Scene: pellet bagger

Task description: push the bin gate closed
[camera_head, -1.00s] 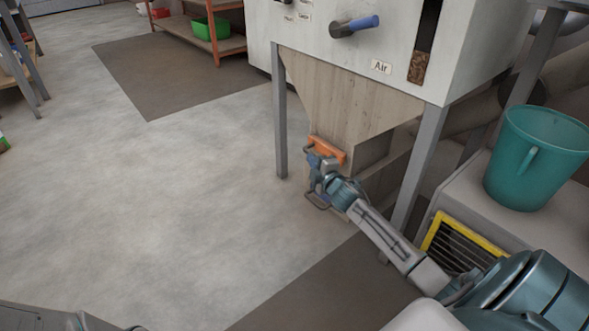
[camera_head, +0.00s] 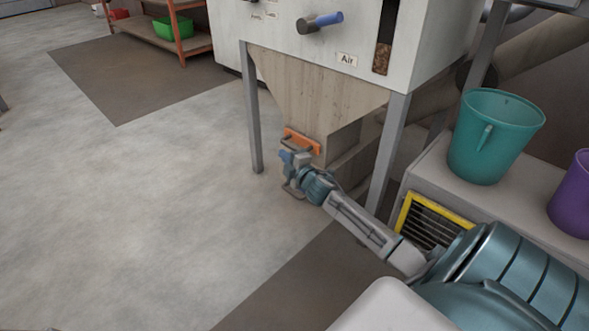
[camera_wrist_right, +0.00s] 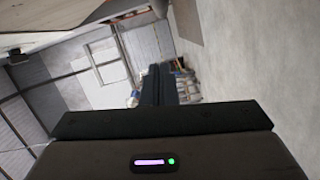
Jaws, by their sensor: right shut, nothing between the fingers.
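The bin gate is an orange plate (camera_head: 303,141) with a grey bar handle, at the narrow bottom of the hopper (camera_head: 308,95) in the head view. I cannot tell how far it is slid in or out. My right gripper (camera_head: 287,158) is at the gate's near side, just below and left of the orange plate; I cannot tell whether it touches. In the right wrist view its dark fingers (camera_wrist_right: 158,84) are together with nothing between them. The gate does not show clearly there. My left gripper is not in view.
Grey legs (camera_head: 388,150) support the hopper machine on both sides. To the right, a bench holds a teal bucket (camera_head: 490,140) and a purple bucket (camera_head: 574,195), with a yellow-framed vent (camera_head: 430,220) below. Open floor (camera_head: 150,210) lies to the left.

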